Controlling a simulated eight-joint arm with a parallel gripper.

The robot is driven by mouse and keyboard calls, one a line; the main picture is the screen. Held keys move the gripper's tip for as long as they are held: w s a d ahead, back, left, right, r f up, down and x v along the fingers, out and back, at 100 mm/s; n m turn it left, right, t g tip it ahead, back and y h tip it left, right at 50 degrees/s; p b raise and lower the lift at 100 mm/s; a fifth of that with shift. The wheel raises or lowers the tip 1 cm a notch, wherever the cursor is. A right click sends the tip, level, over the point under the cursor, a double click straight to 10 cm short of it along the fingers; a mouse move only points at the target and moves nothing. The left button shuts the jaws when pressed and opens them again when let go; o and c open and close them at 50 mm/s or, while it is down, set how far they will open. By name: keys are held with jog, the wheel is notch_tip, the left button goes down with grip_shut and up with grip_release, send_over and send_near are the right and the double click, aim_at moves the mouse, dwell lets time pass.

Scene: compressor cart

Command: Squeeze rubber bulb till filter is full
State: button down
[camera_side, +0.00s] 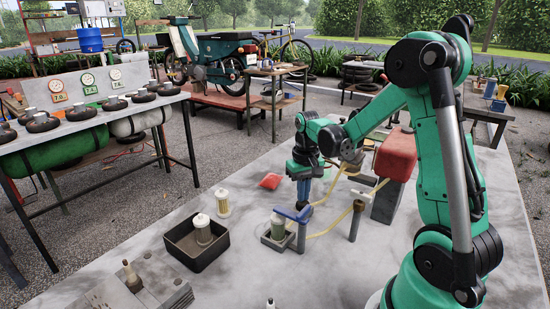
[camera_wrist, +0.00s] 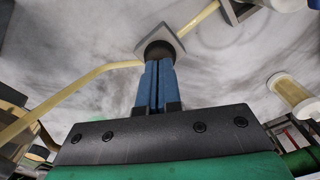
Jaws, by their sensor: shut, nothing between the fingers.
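My gripper (camera_side: 303,203) points down over the bench with its blue fingers together and empty. In the wrist view the fingers (camera_wrist: 158,64) end at a dark rounded piece, which looks like the rubber bulb (camera_wrist: 160,48), on a grey square base. I cannot tell whether they touch it. Pale yellow hose (camera_wrist: 85,78) runs from both sides of it. In the side view the bulb is hidden by my gripper. A clear filter (camera_side: 278,228) with greenish contents stands in a small grey holder, beside a blue-handled valve (camera_side: 293,214) on a post. Its fill level is too small to read.
A dark tray (camera_side: 175,248) holds a white-capped filter (camera_side: 203,230); another filter (camera_side: 223,203) stands behind it. A red block (camera_side: 395,155) on a grey stand and a post (camera_side: 356,222) with hose are to the right.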

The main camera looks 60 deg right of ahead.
jog(key=shift+f, duration=0.35)
jog(key=shift+r, duration=1.3)
jog(key=shift+r, duration=2.5)
